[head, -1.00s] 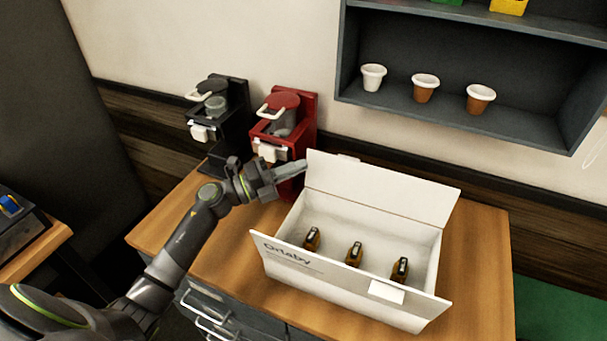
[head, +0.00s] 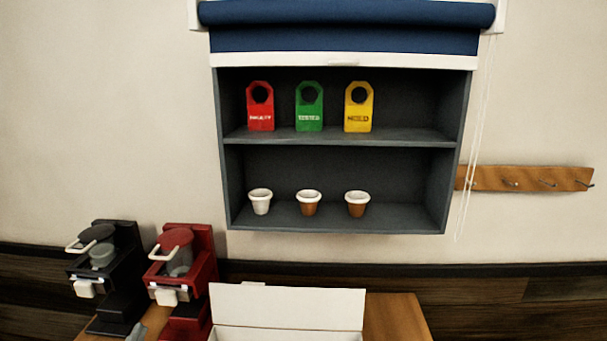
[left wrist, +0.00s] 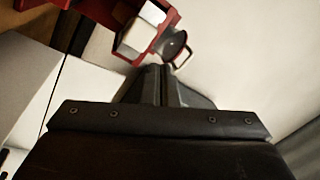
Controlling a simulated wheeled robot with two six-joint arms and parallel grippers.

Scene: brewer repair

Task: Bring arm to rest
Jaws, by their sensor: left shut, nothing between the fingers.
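My left gripper (left wrist: 163,72) is shut and empty in the left wrist view, its two fingers meeting in the middle. In the head view only its grey tip (head: 138,331) shows at the bottom edge, in front of the brewers and left of the white box. The red brewer (head: 182,258) stands on the wooden table. Its red body and white part (left wrist: 140,36) show just beyond the fingertips in the left wrist view. I cannot tell whether they touch. The rest of my left arm is out of the head view. My right gripper is not in view.
A black brewer (head: 115,282) stands left of the red one. An open white box (head: 288,305) is on the table (head: 400,318). A wall shelf (head: 340,136) holds red, green and yellow tags and three cups. A peg rail (head: 530,178) hangs at right.

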